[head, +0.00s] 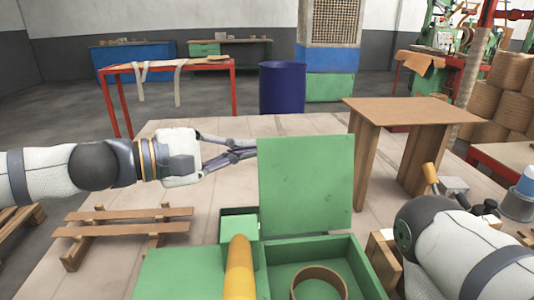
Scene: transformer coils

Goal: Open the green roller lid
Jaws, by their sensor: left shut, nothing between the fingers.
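A flat green lid (305,187) stands upright, raised at the back of a green box (370,268) at the bottom centre of the head view. Inside the open box compartment lies a brown ring (318,284). My left gripper (252,149) comes in from the left, its fingers shut and empty. Its fingertips are at the lid's upper left edge; I cannot tell whether they touch it or reach behind it. My right arm shows at the lower right, but its gripper is out of view.
A yellow-orange handle (239,268) stands in front of the box's left part. A brown wooden stand (410,111) is to the right of the lid, and a low wooden rack (125,228) lies at the left. A blue drum (283,88) stands behind the table.

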